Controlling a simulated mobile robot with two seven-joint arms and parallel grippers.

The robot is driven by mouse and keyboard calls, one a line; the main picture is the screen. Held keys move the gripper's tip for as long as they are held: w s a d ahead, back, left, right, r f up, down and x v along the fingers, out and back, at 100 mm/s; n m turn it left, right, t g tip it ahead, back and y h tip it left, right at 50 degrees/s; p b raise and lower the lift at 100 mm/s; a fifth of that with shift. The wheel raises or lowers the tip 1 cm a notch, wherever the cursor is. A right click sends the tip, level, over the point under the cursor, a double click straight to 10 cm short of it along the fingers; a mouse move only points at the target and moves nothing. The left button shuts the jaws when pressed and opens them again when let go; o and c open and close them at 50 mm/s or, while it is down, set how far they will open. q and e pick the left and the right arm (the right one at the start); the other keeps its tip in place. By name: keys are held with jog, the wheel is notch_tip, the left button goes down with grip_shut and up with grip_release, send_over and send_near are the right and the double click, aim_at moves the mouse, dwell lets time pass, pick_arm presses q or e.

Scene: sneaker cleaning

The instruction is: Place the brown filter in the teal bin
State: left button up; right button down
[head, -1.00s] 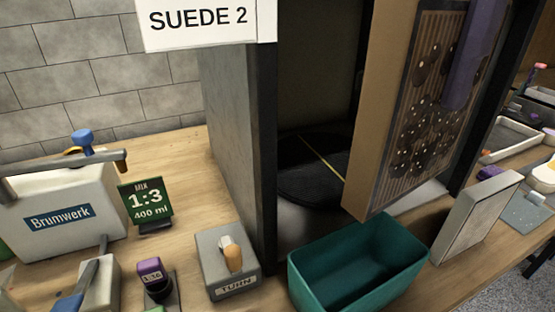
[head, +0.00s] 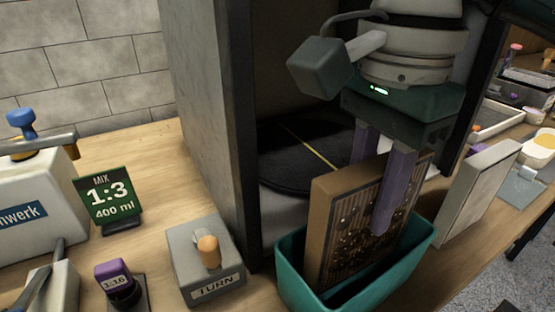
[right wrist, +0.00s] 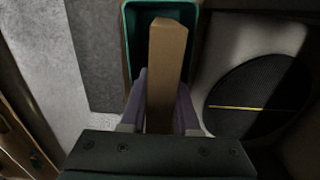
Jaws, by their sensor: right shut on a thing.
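The brown filter (head: 343,222) is a flat panel with a brown frame and a ribbed, dark-spotted face. It stands upright with its lower part inside the teal bin (head: 423,246); whether it touches the floor of the bin is hidden. My right gripper (head: 372,200) is shut on its upper part, with one purple finger across the spotted face. In the right wrist view the filter (right wrist: 166,70) sits between both fingers, and the teal bin (right wrist: 131,32) lies around its far end. My left gripper is not in view.
The open booth with a dark round turntable (head: 310,150) stands behind the bin. A grey box with an orange TURN knob (head: 208,252) is left of the bin. A pale upright panel (head: 478,200) is close on the right. A green MIX sign (head: 108,200) stands further left.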

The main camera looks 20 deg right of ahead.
aim_at(362, 228)
jog(key=shift+f, duration=1.95)
jog(key=shift+f+b, duration=0.25)
jog(key=shift+b, duration=0.1)
jog(key=c, duration=0.6)
grip_release()
jog(key=shift+r, duration=0.1)
jog(key=shift+c, duration=0.2)
notch_tip(362, 228, up, 12)
jog(key=shift+r+p, duration=0.2)
jog(key=shift+p, duration=0.4)
